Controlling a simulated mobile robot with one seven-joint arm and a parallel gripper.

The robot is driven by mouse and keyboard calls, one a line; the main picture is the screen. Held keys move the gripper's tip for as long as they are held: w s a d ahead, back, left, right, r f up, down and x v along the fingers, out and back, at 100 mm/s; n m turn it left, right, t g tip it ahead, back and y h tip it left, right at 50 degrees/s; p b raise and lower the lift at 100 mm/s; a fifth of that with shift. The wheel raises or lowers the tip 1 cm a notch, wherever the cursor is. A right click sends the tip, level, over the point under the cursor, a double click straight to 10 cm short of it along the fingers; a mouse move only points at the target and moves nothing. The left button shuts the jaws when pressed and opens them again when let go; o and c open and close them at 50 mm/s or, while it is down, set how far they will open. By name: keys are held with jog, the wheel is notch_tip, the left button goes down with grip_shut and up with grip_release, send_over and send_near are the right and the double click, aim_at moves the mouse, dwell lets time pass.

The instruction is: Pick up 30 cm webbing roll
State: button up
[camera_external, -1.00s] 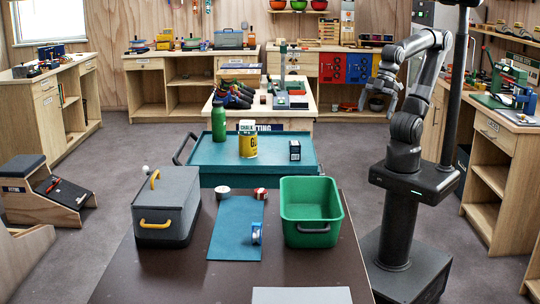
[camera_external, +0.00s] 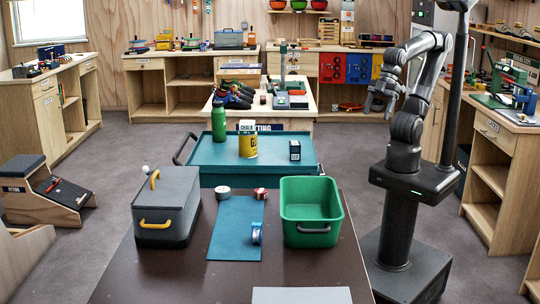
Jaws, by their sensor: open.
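Several small rolls lie on the dark front table (camera_external: 120,275). A blue-and-white roll (camera_external: 257,233) stands on the blue mat (camera_external: 232,228). A pale roll (camera_external: 223,194) lies at the mat's far left corner, and a red-and-white roll (camera_external: 261,194) at its far right corner. I cannot tell which of them is the 30 cm webbing roll. My gripper (camera_external: 378,110) is open and empty, hanging up and to the right of the table, well away from all the rolls.
A grey box with yellow handles (camera_external: 165,205) stands left of the mat, and a green bin (camera_external: 312,212) right of it. Behind is a teal trolley (camera_external: 215,155) with a green bottle (camera_external: 219,123), a yellow can (camera_external: 248,146) and a dark box (camera_external: 295,150).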

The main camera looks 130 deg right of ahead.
jog(key=w+d+r+m+g, duration=0.15)
jog(key=w+d, duration=0.25)
jog(key=w, duration=0.7)
jog(key=m+g, duration=0.2)
jog(key=g, duration=0.2)
send_over(261, 190)
notch_tip(261, 190, down, 19)
jog(key=f, duration=1)
jog(key=shift+w+a+f, duration=0.1)
jog(key=shift+w+f, duration=0.1)
jog(key=shift+f, duration=0.05)
jog(key=shift+c, duration=0.4)
jog(key=c, duration=1)
jog(key=shift+r, duration=0.15)
